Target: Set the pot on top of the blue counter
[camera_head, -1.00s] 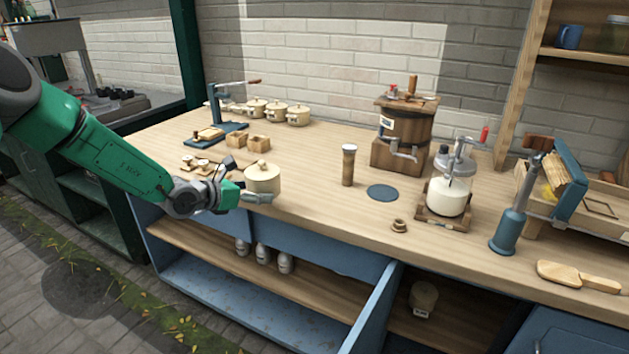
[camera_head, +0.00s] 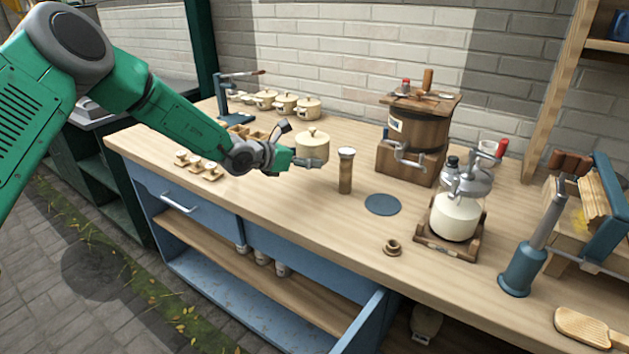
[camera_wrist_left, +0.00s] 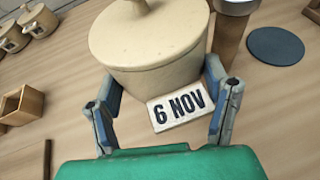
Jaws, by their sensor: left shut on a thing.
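The cream lidded pot (camera_head: 312,148) is between the fingers of my left gripper (camera_head: 300,160), over the wooden top of the blue counter (camera_head: 290,212). In the left wrist view the pot (camera_wrist_left: 150,45) fills the upper middle, upright, with a "6 NOV" label (camera_wrist_left: 180,107) facing me. The fingers of the left gripper (camera_wrist_left: 165,100) are closed on its two sides. Whether its base touches the wood I cannot tell. My right gripper is not in view.
Several similar pots (camera_head: 286,103) stand at the back left. A wooden cylinder (camera_head: 346,170) is just right of the held pot, near a dark round mat (camera_head: 383,204). A wooden churn (camera_head: 415,130) and glass churn (camera_head: 455,212) stand farther right. The front middle of the top is clear.

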